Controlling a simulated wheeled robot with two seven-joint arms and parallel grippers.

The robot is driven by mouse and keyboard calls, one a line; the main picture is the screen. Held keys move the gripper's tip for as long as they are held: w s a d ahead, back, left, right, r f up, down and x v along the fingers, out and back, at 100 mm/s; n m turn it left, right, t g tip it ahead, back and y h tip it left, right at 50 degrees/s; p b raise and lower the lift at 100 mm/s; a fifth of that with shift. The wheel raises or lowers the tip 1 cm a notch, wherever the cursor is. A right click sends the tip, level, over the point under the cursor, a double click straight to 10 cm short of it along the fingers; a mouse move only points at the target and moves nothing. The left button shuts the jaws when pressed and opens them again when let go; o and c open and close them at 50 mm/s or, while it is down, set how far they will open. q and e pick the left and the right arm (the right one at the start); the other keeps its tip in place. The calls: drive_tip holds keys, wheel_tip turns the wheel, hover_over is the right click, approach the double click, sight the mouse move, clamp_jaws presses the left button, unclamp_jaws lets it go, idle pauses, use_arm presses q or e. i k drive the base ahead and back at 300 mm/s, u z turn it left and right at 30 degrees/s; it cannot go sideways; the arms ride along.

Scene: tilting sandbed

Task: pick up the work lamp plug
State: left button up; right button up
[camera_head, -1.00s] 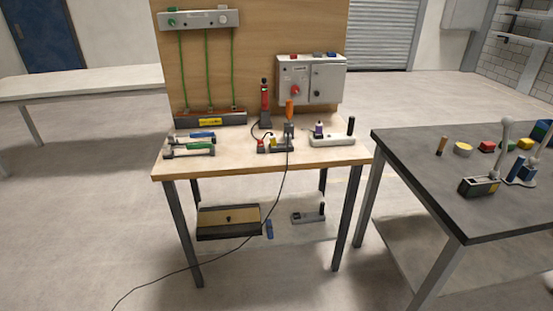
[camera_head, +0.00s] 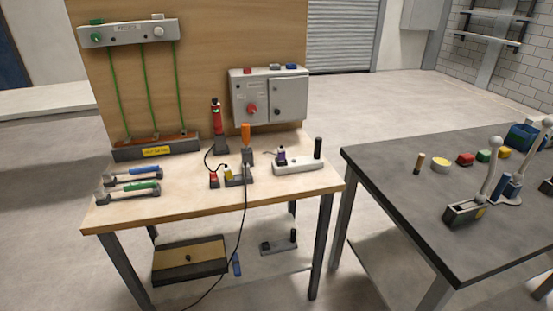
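A red upright device that looks like a work lamp (camera_head: 216,118) stands in a dark holder at the back of the wooden workbench (camera_head: 185,207). A black cord curves from it down to a group of small plug-like pieces: a red one (camera_head: 214,180) and a yellow one (camera_head: 228,173) in or by a grey holder (camera_head: 240,181). A purple plug-like piece (camera_head: 281,156) stands at the left end of a white strip (camera_head: 298,166). I cannot tell for sure which is the work lamp plug. Neither of my grippers is in view.
An orange-handled tool (camera_head: 246,134) stands behind the grey holder. A dark cable (camera_head: 239,235) hangs over the front edge to the floor. A dark table (camera_head: 415,205) with several items stands right, with floor between.

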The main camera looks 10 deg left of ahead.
sight(227, 172)
drive_tip(key=u, duration=0.15)
drive_tip(key=i, duration=0.9)
drive_tip(key=u, duration=0.6)
